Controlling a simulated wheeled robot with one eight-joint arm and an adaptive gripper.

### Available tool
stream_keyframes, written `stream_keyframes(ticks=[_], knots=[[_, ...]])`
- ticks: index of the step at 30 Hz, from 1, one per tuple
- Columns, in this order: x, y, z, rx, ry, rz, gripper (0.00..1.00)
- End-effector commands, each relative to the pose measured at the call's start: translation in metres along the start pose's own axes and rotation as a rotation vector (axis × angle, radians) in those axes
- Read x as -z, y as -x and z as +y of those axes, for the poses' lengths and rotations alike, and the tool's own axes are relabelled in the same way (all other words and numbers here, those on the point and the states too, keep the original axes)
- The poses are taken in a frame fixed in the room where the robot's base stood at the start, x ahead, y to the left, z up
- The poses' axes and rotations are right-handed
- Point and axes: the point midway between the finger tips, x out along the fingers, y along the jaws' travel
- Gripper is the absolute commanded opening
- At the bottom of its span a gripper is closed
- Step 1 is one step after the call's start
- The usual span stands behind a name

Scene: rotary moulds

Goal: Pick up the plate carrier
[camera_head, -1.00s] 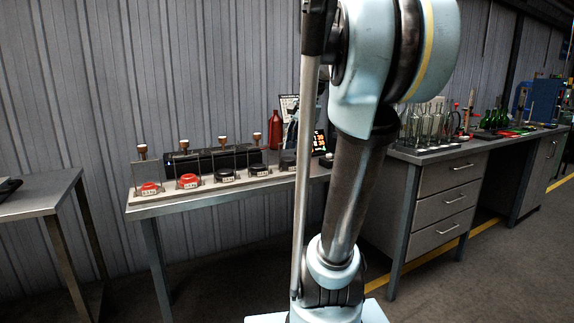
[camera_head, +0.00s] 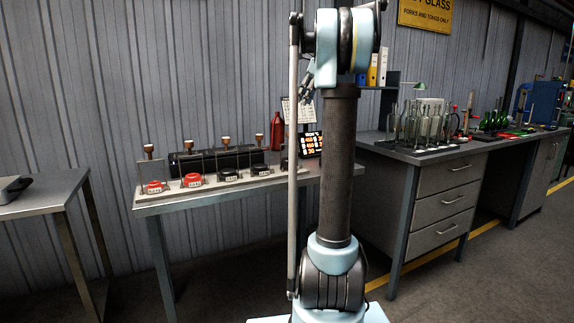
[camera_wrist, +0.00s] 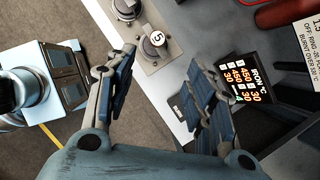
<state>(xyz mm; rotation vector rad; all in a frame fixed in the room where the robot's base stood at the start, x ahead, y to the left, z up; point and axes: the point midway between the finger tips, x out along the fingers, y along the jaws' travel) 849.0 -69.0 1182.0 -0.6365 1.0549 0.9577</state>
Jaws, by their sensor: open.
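I cannot tell for sure which thing is the plate carrier. A row of upright wire frames with wooden knobs (camera_head: 149,150) stands on the left part of the middle bench. Red round pieces (camera_head: 155,187) and black round pieces (camera_head: 229,174) with white labels sit in front of them. My gripper (camera_head: 305,95) is small and partly hidden by my arm, above the right end of that bench. In the wrist view my gripper (camera_wrist: 160,98) is open, with nothing between its fingers.
A lit number display (camera_head: 310,145) and a red bottle (camera_head: 276,132) stand at the bench's right end. A drawer bench (camera_head: 440,162) with glass bottles (camera_head: 425,127) is to the right. A small table (camera_head: 45,192) is at the left. Open floor lies in front.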

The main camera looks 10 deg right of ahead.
Motion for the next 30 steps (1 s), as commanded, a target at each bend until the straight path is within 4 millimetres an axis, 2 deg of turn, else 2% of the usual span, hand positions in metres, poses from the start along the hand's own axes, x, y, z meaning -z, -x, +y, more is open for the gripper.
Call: stream_keyframes(ticks=[18,26,30], knots=[[-0.005,-0.105,0.004,-0.003,0.012,0.001,0.49],[-0.005,-0.121,0.005,-0.003,0.012,0.001,0.49],[-0.004,-0.137,0.006,-0.003,0.013,0.001,0.49]])
